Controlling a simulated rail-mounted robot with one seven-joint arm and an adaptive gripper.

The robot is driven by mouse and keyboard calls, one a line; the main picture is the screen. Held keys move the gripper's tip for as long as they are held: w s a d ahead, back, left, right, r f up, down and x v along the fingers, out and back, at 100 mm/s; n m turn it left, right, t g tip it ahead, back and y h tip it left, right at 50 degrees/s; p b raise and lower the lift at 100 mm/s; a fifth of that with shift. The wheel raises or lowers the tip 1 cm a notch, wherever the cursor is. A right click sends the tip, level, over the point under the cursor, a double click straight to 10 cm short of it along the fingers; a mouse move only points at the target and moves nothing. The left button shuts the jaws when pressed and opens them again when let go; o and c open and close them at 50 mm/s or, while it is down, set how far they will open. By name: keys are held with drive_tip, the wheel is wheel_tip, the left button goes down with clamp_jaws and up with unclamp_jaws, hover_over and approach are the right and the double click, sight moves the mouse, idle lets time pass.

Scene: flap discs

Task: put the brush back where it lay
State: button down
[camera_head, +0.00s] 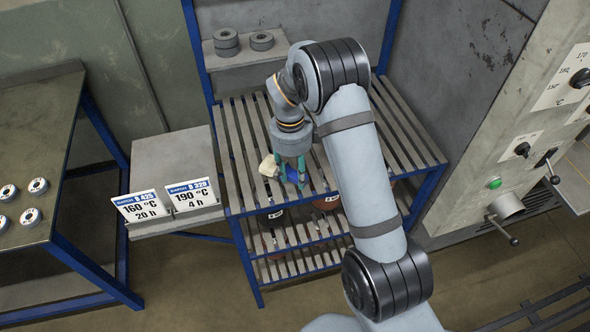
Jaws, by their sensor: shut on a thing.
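My gripper (291,178) points down over the top shelf of the blue-framed slatted rack (235,140). Its green fingers are shut on the brush. The brush's pale, cream-coloured part (267,167) sticks out to the left of the fingers, and a bit of blue shows between them. The fingers hide much of the brush. I cannot tell whether it touches the slats or is held a little above them.
Grey discs (226,42) sit on a small shelf behind the rack. Sign cards (140,206) stand on a grey stand at the left, beside a table (30,150) with several small discs. A control panel (530,150) with knobs is at the right. Dark items lie on the lower shelf.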

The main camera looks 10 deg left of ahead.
sight(293, 176)
drive_tip(key=shift+f, duration=0.15)
drive_tip(key=c, duration=1.2)
unclamp_jaws()
drive_tip(key=shift+o, duration=0.2)
wheel_tip(293, 176, up, 12)
drive_tip(key=b, duration=0.1)
drive_tip(key=shift+a+b, duration=0.3)
drive_tip(key=shift+b, duration=0.1)
